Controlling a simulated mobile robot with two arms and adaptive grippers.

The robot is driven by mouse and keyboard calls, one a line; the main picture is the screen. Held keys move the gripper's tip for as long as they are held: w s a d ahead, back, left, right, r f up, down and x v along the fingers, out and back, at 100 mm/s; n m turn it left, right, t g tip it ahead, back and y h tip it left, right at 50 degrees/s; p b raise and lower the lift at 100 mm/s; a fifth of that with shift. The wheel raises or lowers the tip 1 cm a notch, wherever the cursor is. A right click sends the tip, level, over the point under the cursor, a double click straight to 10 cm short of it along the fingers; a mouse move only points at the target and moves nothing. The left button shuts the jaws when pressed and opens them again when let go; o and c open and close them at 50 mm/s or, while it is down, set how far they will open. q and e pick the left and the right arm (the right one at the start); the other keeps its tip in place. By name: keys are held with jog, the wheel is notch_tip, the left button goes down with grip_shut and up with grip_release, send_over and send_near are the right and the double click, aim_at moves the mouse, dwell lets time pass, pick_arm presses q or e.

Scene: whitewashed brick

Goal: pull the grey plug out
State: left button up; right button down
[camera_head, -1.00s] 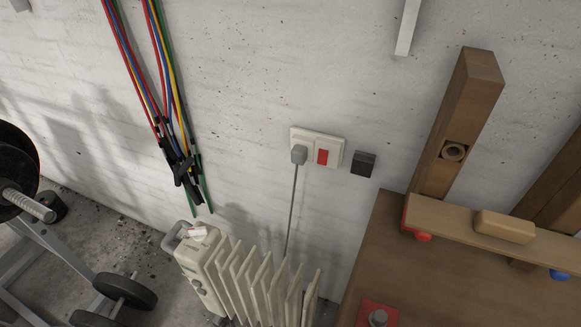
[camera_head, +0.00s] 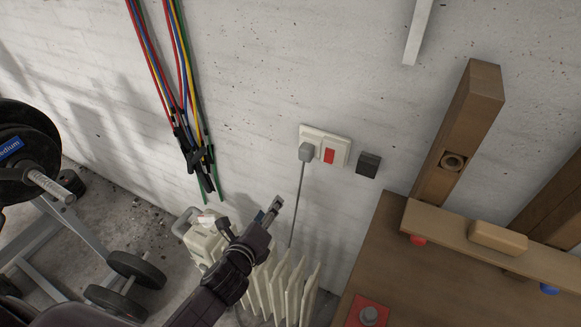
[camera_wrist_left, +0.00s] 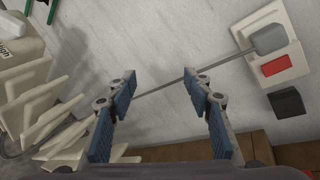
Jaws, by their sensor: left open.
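The grey plug (camera_head: 306,152) sits in the left part of a cream wall socket plate (camera_head: 339,141), with a red switch (camera_head: 329,156) to its right. Its grey cord (camera_head: 296,212) hangs down behind the heater. In the left wrist view the plug (camera_wrist_left: 269,39) is at the upper right, and the cord runs from it down to the left, passing beyond my fingers. My left gripper (camera_head: 273,206) is below and left of the plug, over the heater, apart from the plug. The left wrist view shows its blue-padded fingers (camera_wrist_left: 160,92) apart with nothing gripped. My right gripper is not in view.
A cream radiator heater (camera_head: 282,287) stands below the socket. A dark box (camera_head: 368,164) is on the wall right of it. A wooden bench (camera_head: 392,262) with an upright post is at right. Coloured bands (camera_head: 187,110) hang at left, above weights.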

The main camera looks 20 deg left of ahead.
aim_at(304, 151)
pick_arm(q)
jog(key=w+d+r+m+t+h, duration=0.2)
jog(key=d+r+m, duration=0.1)
jog(key=r+m, duration=0.35)
jog(key=w+d+r+m+t+h, duration=0.1)
jog(key=d+r+m+t, duration=0.1)
jog(key=r+m, duration=0.5)
jog(key=shift+n, duration=0.35)
jog(key=shift+w+d+r+p, duration=0.15)
jog(key=shift+w+d+p, duration=0.15)
jog(key=shift+w, duration=1)
jog(key=shift+w+d+r+p, duration=0.2)
jog(key=shift+w+d+p, duration=0.15)
jog(key=shift+w, duration=0.95)
jog(key=shift+w+d+r+p, duration=0.15)
jog(key=shift+w+d+p, duration=0.15)
jog(key=shift+w, duration=1)
jog(key=c, duration=1.2)
jog(key=shift+s+a+f, duration=0.1)
jog(key=shift+s, duration=0.5)
jog(key=shift+c, duration=0.2)
jog(key=shift+s+a+p, duration=0.15)
jog(key=shift+s+a, duration=0.05)
jog(key=shift+s, duration=0.8)
jog(key=shift+s+a+p, duration=0.15)
jog(key=shift+s+a, duration=0.05)
jog(key=shift+s, duration=0.8)
